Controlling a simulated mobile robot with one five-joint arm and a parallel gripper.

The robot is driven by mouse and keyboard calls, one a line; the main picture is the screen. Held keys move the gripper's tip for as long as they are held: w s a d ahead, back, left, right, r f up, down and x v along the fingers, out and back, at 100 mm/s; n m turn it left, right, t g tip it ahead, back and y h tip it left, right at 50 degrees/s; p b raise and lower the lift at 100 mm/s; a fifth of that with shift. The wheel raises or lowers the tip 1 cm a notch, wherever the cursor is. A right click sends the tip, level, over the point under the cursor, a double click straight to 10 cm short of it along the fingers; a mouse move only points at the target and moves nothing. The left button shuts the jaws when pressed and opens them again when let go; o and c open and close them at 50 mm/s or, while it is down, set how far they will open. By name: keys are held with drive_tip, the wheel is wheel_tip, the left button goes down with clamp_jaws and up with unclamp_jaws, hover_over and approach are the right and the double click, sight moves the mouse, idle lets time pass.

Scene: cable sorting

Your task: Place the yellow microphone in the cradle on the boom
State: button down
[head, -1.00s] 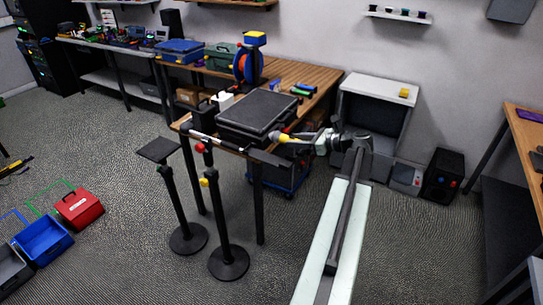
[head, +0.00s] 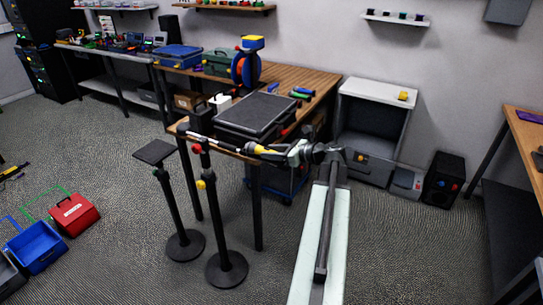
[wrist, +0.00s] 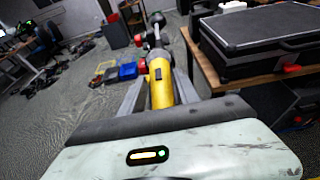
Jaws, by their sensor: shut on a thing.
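My gripper (head: 277,152) is shut on the yellow microphone (head: 262,149), beside the front edge of the wooden table. In the wrist view the microphone (wrist: 160,88) lies between the fingers, its grey end pointing away from me. The boom (head: 222,142) is a dark bar on a black stand with a red knob (head: 196,149). The microphone is close to the boom's right end in the head view; I cannot tell if they touch. The cradle is not clearly visible, probably covered by the microphone and gripper. In the wrist view red knobs (wrist: 141,66) show just beyond the microphone.
A black case (head: 252,114) lies on the wooden table (head: 295,77), close behind my gripper. A second black stand (head: 170,200) with a flat top stands left of the boom stand. A red box (head: 73,214) and a blue bin (head: 36,248) are on the floor at left.

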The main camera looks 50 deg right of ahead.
drive_tip(key=c, duration=0.9)
unclamp_jaws()
drive_tip(key=shift+r, duration=0.1)
drive_tip(key=shift+s+d+r, duration=0.1)
drive_tip(key=shift+s+r, duration=0.05)
drive_tip(key=shift+s, duration=0.15)
drive_tip(key=p+v, duration=0.3)
drive_tip(key=v, duration=0.8)
drive_tip(key=shift+s, duration=0.15)
